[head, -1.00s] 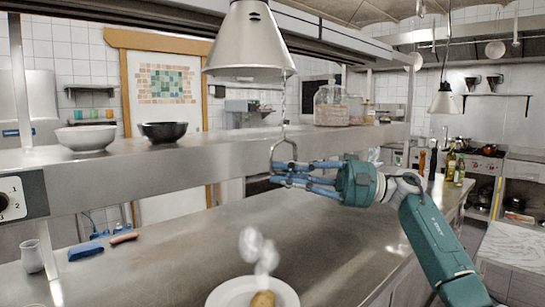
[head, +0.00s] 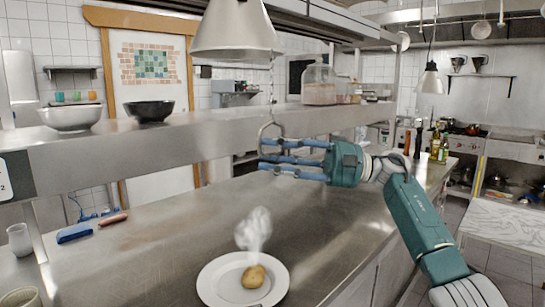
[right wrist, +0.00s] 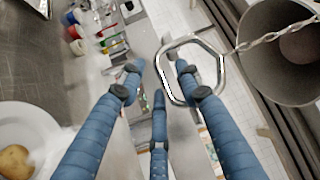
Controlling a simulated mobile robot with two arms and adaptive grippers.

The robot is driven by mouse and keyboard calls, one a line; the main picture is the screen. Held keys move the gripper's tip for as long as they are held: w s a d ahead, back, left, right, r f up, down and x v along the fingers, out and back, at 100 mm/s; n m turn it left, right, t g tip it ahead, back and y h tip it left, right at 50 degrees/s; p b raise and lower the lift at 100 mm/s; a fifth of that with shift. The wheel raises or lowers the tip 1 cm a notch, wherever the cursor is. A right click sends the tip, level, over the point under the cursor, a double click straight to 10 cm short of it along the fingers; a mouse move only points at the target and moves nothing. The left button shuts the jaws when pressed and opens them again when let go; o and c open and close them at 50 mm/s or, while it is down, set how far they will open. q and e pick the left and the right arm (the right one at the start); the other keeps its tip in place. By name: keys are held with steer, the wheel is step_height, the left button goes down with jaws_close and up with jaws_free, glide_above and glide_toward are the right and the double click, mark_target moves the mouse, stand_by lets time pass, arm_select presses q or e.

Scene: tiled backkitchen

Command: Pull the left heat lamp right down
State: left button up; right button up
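The left heat lamp (head: 236,30) is a metal shade hanging at the top of the head view. Its inside also shows in the right wrist view (right wrist: 272,25). A twisted chain runs down from it to a metal pull ring (right wrist: 222,72), which hangs in front of the shelf edge in the head view (head: 263,131). My right gripper (head: 268,158) is at the ring, with its blue fingers level and pointing left. In the right wrist view the fingers (right wrist: 158,75) are spread apart, and the right finger overlaps the ring. Whether they touch it is unclear. My left gripper is out of view.
A steel shelf (head: 200,137) carries a white bowl (head: 72,117), a black bowl (head: 150,110) and a glass jar (head: 318,85). Below, a plate (head: 210,283) with a potato (head: 254,277) stands on the steel counter (head: 160,240). Another lamp (head: 430,80) hangs farther right.

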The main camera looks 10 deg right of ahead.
steer(key=s+d+f, duration=0.1)
steer(key=d, duration=1)
steer(key=shift+s+d+f, duration=0.35)
